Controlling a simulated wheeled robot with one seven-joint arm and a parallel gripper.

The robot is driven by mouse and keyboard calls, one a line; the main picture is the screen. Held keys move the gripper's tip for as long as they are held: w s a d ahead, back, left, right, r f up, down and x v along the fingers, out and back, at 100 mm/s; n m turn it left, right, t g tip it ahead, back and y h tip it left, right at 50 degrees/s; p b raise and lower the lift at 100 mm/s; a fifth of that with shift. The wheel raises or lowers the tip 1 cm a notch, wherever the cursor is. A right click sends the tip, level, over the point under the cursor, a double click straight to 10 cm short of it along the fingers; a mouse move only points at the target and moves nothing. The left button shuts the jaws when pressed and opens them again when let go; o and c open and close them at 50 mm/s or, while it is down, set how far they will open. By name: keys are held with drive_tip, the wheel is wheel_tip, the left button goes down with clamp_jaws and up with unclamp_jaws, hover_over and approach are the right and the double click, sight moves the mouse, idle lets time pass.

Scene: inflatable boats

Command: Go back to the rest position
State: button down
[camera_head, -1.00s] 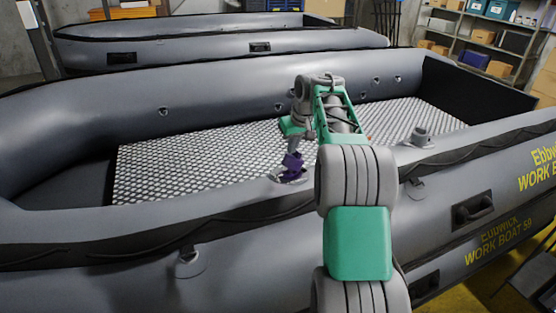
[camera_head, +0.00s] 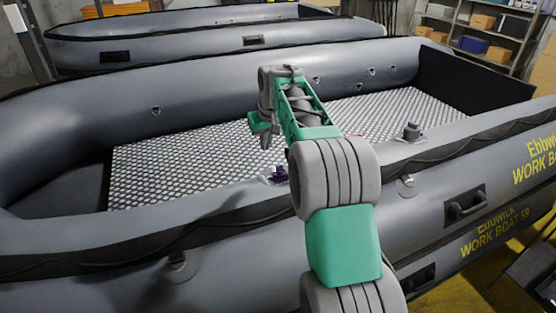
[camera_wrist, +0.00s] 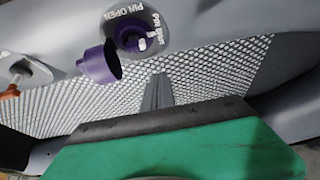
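A round valve (camera_wrist: 140,32) with a purple inside and lettering reading PIN OPEN and PIN SHUT sits on the tube. A purple cap (camera_wrist: 98,65) lies beside the valve, off its opening. The purple parts show small in the head view (camera_head: 280,174), below and right of my gripper.
A patterned floor (camera_head: 180,160) fills the boat behind the tube. A grey fitting (camera_head: 412,132) stands on the tube to the right. A second boat (camera_head: 200,45) lies behind. Shelves with boxes (camera_head: 482,22) stand at the back right. The air above the boat is free.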

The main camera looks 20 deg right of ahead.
drive_tip(key=shift+a+r, duration=0.15)
drive_tip(key=shift+r, duration=0.15)
drive_tip(key=s+a+r+b, duration=0.1)
drive_tip(key=s+a, duration=0.3)
drive_tip(key=s, duration=0.3)
drive_tip(key=s+a+r+b, duration=0.15)
drive_tip(key=s+a, duration=0.25)
drive_tip(key=s, duration=0.4)
drive_tip(key=s+a+f, duration=0.2)
drive_tip(key=s+f, duration=0.2)
drive_tip(key=s, duration=0.4)
drive_tip(key=s+a+f, duration=0.1)
drive_tip(key=s+f, duration=0.3)
drive_tip(key=s, duration=0.5)
drive_tip(key=shift+a+f+t, duration=0.15)
drive_tip(key=shift+a+t, duration=0.15)
drive_tip(key=shift+a, duration=0.1)
